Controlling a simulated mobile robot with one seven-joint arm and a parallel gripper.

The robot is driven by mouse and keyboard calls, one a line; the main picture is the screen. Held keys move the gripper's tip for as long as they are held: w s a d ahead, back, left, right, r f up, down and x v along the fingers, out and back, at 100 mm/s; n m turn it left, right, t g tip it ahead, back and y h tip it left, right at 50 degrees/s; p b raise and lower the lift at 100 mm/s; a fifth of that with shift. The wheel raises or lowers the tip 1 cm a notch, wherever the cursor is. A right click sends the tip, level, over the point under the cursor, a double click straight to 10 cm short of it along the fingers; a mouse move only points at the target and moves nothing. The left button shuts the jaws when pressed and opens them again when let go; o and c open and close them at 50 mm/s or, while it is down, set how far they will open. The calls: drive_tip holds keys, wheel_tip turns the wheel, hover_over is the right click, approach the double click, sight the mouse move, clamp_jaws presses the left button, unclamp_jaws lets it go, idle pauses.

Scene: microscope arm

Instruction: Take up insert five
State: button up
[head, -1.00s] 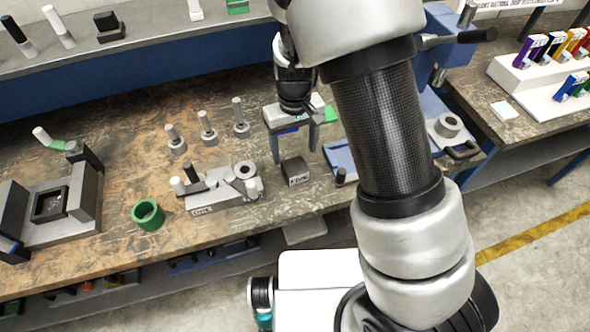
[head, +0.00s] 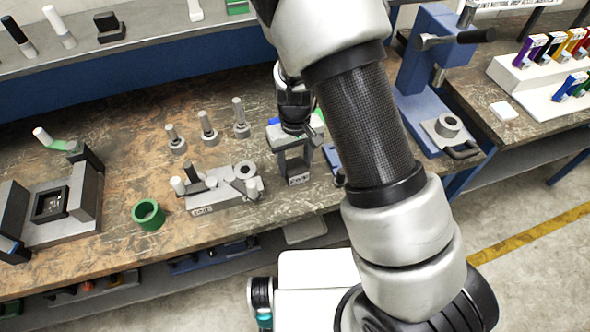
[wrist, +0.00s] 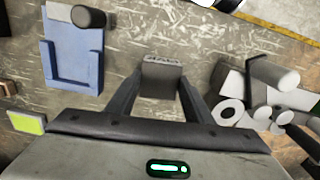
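A small dark grey block (head: 299,180) with pale lettering on its front stands on the bench; the lettering is too small to read, so I cannot confirm it is insert five. It shows in the wrist view (wrist: 162,82) too, between the fingertips. My gripper (head: 295,170) points down over it, with one finger on each side. In the wrist view my gripper (wrist: 162,88) has its fingers apart, close to the block's sides. I see no clear grip, and the block appears to rest on the bench. The fingers partly hide it in the head view.
Left of the block is a grey fixture (head: 222,192) with a ring and pegs. Three upright pegs (head: 207,130) stand behind. A blue press (head: 428,80) stands right. A blue holder (wrist: 74,72) is close by.

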clamp_jaws()
drive_tip(key=shift+w+r, duration=0.1)
